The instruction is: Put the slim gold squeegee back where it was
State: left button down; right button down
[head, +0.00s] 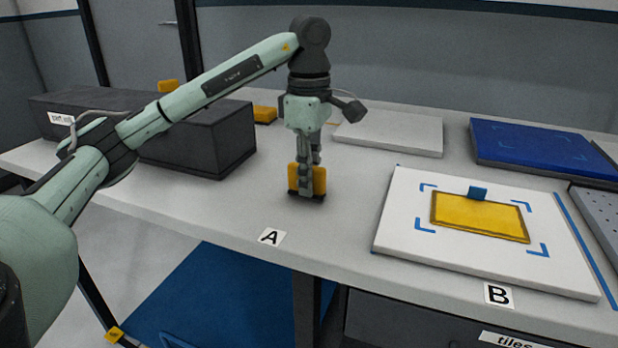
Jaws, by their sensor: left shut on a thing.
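My left gripper (308,178) points straight down over the near middle of the table (345,237), behind the card marked A (271,237). It is shut on an upright gold squeegee (320,178) with a dark lower edge. That edge is at or just above the table top; I cannot tell if it touches. The fingers hide the middle of the squeegee. My right gripper is not in view.
A long dark box (205,148) stands at left, with a gold piece (168,86) showing at its back. Another gold piece (264,113) lies behind my gripper. At right, a white board (400,228) holds a yellow panel (475,216) with a small blue block (478,192).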

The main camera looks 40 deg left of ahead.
pick_arm(q)
jog(key=shift+f, duration=0.15)
jog(key=c, duration=1.5)
grip_release()
jog(key=shift+o, duration=0.2)
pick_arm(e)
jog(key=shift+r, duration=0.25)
